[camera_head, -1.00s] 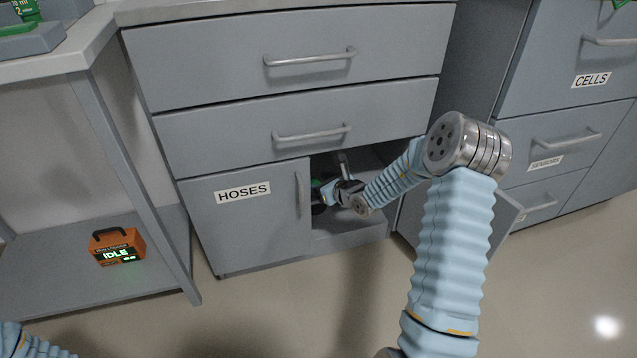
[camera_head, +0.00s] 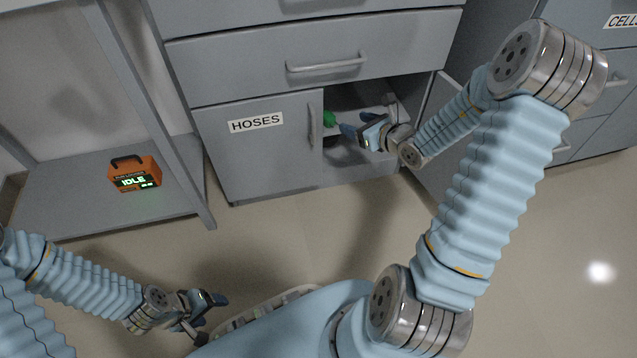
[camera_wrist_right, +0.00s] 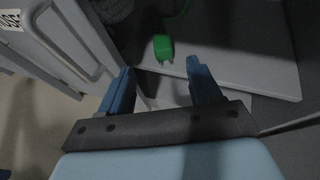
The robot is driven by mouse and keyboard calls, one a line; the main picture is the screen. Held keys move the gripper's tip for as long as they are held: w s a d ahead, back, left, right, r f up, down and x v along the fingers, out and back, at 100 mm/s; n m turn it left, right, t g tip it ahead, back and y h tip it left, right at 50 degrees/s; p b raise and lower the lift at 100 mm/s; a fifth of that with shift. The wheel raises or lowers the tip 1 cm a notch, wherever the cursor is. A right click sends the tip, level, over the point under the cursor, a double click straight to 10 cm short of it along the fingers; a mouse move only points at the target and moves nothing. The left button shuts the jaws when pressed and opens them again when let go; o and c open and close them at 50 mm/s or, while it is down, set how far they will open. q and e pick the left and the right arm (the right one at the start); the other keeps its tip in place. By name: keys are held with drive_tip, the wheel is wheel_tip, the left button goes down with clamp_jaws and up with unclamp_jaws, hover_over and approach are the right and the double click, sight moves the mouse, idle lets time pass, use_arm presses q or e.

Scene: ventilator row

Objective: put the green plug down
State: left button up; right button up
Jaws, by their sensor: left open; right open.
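The green plug (camera_head: 329,118) rests on a shelf inside the open part of the HOSES cupboard. In the right wrist view the green plug (camera_wrist_right: 163,47) lies near the shelf's edge, its prongs towards me and a green cord running away behind it. My right gripper (camera_head: 358,131) is open and empty, just in front of the cupboard opening. Its two blue fingers (camera_wrist_right: 161,82) are apart, with the plug beyond their tips and not touched. My left gripper (camera_head: 212,312) is open and empty, low at the left above the floor.
The HOSES door (camera_head: 262,150) with its upright handle is left of the opening, and another door (camera_head: 425,150) stands open at its right. Drawers (camera_head: 330,62) are above. An orange IDLE box (camera_head: 134,174) sits on a low shelf at the left.

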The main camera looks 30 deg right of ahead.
drive_tip(key=s+a+f+n+g, duration=0.4)
drive_tip(key=s+a+f+n, duration=0.2)
drive_tip(key=a+n, duration=0.3)
drive_tip(key=s+a+f+n+g+y, duration=0.1)
drive_tip(key=s+a+f+n+g, duration=0.3)
drive_tip(key=a+f+n, duration=0.5)
drive_tip(key=s+a+f+n+g+y, duration=0.1)
drive_tip(key=s+a+f+n+g, duration=0.3)
drive_tip(key=n, duration=0.9)
drive_tip(key=s+a+f, duration=0.3)
drive_tip(key=s+a, duration=0.2)
drive_tip(key=shift+f+n, duration=0.25)
drive_tip(key=shift+n, duration=0.15)
drive_tip(key=shift+s, duration=0.1)
